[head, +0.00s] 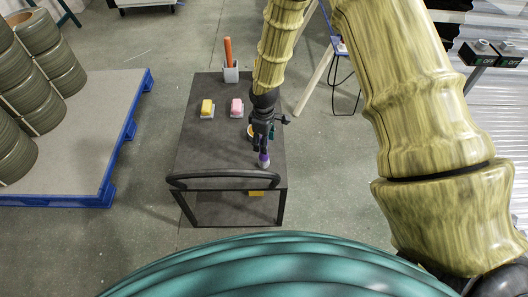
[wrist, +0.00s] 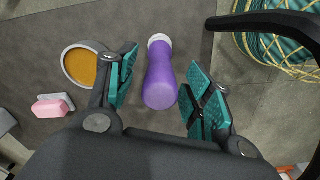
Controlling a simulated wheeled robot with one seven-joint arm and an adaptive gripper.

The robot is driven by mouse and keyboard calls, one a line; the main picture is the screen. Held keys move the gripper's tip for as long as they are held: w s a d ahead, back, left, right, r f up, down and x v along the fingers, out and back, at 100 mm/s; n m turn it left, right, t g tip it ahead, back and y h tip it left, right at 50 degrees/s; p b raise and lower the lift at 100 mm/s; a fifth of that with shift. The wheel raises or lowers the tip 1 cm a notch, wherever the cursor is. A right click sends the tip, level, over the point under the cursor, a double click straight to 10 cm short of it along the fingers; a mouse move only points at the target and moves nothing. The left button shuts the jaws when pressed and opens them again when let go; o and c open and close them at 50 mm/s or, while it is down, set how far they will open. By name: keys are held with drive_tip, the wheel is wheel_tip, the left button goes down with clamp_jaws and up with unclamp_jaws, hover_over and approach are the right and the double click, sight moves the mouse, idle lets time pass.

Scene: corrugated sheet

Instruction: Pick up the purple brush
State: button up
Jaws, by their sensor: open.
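A purple brush (wrist: 160,82) with a pale end lies in the wrist view on the dark cart top (wrist: 100,18). My gripper (wrist: 160,88) is open, with one teal-padded finger on each side of the brush and gaps showing between pads and brush. In the head view my gripper (head: 262,140) points down over the front right of the cart. The brush (head: 264,159) shows just below it, its upper part hidden by the gripper.
A bowl with orange contents (wrist: 82,66) and a pink item (wrist: 52,106) are left of the brush. A yellow item (head: 207,108) and an orange item in a holder (head: 228,55) stand farther back. The cart's black handle (head: 225,174) runs along the near edge.

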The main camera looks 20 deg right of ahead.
drive_tip(key=shift+f, duration=1.25)
drive_tip(key=shift+c, duration=0.3)
drive_tip(key=c, duration=1)
drive_tip(key=shift+c, duration=0.2)
drive_tip(key=shift+r, duration=0.1)
